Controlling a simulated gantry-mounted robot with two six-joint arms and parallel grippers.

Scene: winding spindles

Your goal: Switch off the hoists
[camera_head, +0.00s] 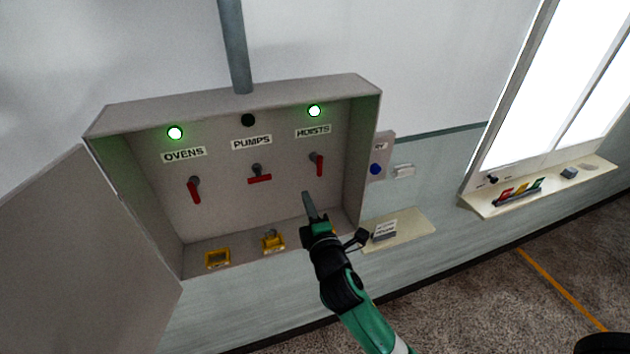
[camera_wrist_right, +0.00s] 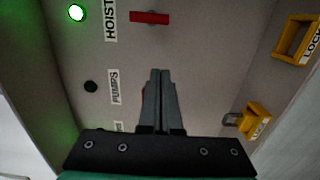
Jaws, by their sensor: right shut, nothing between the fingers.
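The hoists switch (camera_head: 319,163) is a red handle at the right of an open grey cabinet (camera_head: 240,95), pointing down under a lit green lamp (camera_head: 314,111) and the HOISTS label (camera_head: 313,131). In the right wrist view the handle (camera_wrist_right: 150,17) is at the top, beside its label and lit lamp (camera_wrist_right: 76,13). My right gripper (camera_head: 307,196) is shut and empty, in front of the cabinet's lower right, below the hoists handle and apart from it. In the wrist view its fingertips (camera_wrist_right: 160,72) partly cover another red handle. My left gripper is not in view.
The ovens handle (camera_head: 194,190) points down under a lit lamp; the pumps handle (camera_head: 259,179) is horizontal under a dark lamp. Yellow lock pieces (camera_head: 217,258) lie on the cabinet floor. The cabinet door (camera_head: 75,270) stands open at left. A shelf (camera_head: 410,230) is at right.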

